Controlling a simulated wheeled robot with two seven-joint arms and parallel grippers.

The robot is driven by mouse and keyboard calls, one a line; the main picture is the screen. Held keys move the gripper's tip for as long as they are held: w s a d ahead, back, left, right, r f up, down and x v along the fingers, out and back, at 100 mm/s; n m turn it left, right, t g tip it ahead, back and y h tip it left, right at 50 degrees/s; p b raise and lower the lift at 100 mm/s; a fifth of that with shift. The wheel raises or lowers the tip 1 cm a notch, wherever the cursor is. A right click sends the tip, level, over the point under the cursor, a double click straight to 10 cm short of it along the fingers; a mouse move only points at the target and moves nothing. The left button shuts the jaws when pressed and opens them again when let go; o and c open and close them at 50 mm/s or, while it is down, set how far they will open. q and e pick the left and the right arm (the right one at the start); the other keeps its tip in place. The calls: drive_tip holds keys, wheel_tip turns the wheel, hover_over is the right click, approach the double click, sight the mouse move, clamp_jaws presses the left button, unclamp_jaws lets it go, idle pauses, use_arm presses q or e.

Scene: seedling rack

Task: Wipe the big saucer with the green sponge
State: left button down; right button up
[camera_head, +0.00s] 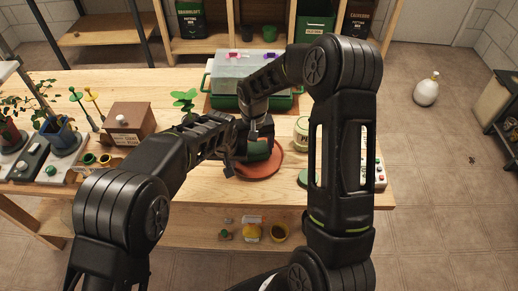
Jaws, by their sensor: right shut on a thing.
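The big saucer (291,160) is a round terracotta dish at the front middle of the wooden table, partly hidden by my arms. The green sponge (258,150) is over the saucer. My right gripper (256,138) reaches down from above and is shut on the sponge. The sponge appears low at the saucer, but I cannot tell whether it touches its surface. My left gripper (229,168) is at the saucer's left edge, left of the sponge. Its fingers are small and dark, and their opening is unclear.
A green propagator with a clear lid (232,66) stands behind the saucer. A wooden box (128,122) and potted plants (61,136) stand to the left. A pale jar (301,132) is close on the right. My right arm hides much of the table's right end.

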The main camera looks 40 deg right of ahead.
use_arm(q)
drive_tip(key=shift+a+f, duration=0.1)
drive_tip(key=shift+a, duration=0.05)
use_arm(e)
drive_tip(key=shift+w+a+f, duration=0.1)
drive_tip(key=shift+w+a, duration=0.4)
drive_tip(key=shift+a, duration=0.1)
use_arm(q)
drive_tip(key=shift+s+d, duration=0.15)
drive_tip(key=shift+d, duration=0.05)
use_arm(e)
drive_tip(key=shift+w+a, duration=0.1)
drive_tip(key=shift+a, duration=0.15)
use_arm(q)
drive_tip(key=shift+s, duration=0.1)
drive_tip(key=shift+d, duration=0.1)
use_arm(e)
drive_tip(key=shift+w+a, duration=0.15)
drive_tip(key=shift+a, duration=0.05)
drive_tip(key=shift+d, duration=0.1)
drive_tip(key=shift+s+d, duration=0.9)
drive_tip(key=shift+d, duration=0.25)
use_arm(q)
drive_tip(key=shift+w+a, duration=0.2)
use_arm(e)
drive_tip(key=shift+s+d, duration=0.35)
drive_tip(key=shift+d, duration=0.1)
